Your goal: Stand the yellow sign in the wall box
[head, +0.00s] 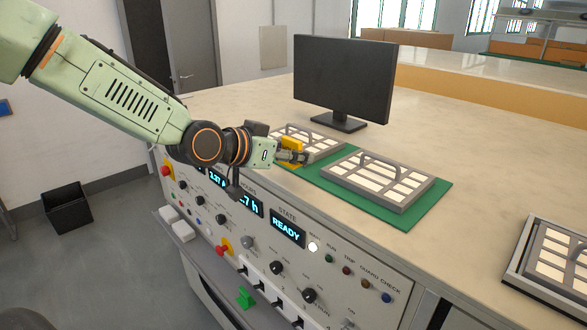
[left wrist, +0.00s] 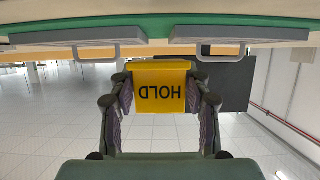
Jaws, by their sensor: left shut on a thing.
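The yellow sign (head: 291,147) is at my left gripper (head: 300,157), just above the near edge of the green mat in the head view. In the left wrist view the sign (left wrist: 160,90) reads HOLD upside down. The two fingers of my left gripper (left wrist: 161,100) are shut on its sides. In the head view the gripper partly hides the sign, and I cannot tell whether it touches the mat. I cannot clearly make out a wall box in either view. My right gripper is not in view.
A green mat (head: 427,210) carries two grey trays with handles, one behind the sign and one right of it (head: 378,180). A black monitor (head: 343,75) stands behind them. Another tray (head: 555,262) sits at the right. The bench top between is clear. A control panel (head: 330,260) faces front.

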